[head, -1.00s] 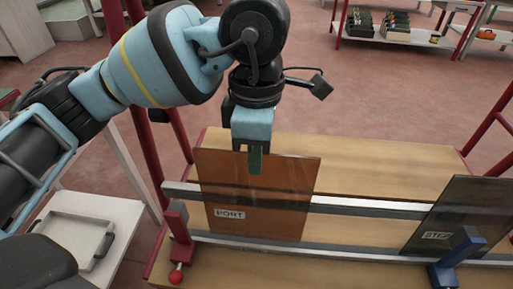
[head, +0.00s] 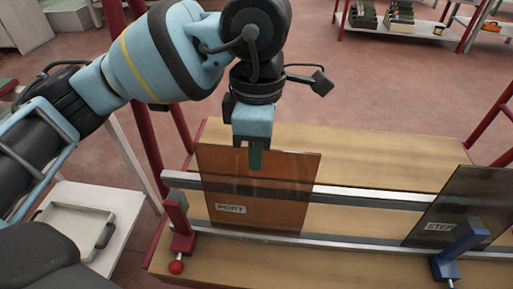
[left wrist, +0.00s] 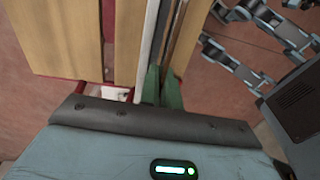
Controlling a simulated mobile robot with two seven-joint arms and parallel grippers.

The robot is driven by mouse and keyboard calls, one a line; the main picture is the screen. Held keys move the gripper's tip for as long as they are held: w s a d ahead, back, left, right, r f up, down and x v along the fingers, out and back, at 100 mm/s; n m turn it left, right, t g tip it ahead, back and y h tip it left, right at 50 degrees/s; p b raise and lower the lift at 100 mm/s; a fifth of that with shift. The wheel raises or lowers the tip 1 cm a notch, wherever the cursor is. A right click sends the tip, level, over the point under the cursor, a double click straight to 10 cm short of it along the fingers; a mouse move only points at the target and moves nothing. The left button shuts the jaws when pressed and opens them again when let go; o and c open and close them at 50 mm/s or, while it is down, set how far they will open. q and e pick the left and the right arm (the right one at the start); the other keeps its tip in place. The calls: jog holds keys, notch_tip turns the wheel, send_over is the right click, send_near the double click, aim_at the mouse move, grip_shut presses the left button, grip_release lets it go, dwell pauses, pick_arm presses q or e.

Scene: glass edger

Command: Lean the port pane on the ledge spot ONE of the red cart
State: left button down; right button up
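The port pane (head: 295,195) is a see-through amber sheet with a white PORT label. It stands nearly upright on the left part of a red-framed wooden rack, its lower edge by the lower metal rail. My left gripper (head: 256,158) is above it, its green fingers on either side of the pane's top edge. In the left wrist view the fingers (left wrist: 163,88) are close together with the thin pane edge between them. I cannot make out a spot ONE mark. My right gripper is not in view.
A dark pane labelled STEP (head: 465,205) stands at the rack's right, by a blue clamp (head: 458,250). A red clamp (head: 178,225) stands left of the port pane. A white tray (head: 75,225) lies on a side table at left. Shelves with goods stand at the back.

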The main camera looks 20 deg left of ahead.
pick_arm(q)
jog(key=shift+f, duration=0.45)
dwell(0.3)
jog(key=c, duration=1.5)
grip_release()
jog(key=shift+c, duration=0.2)
notch_tip(320, 180, up, 8)
jog(key=p, duration=0.1)
jog(key=shift+w, duration=0.2)
jog(key=shift+f, duration=0.15)
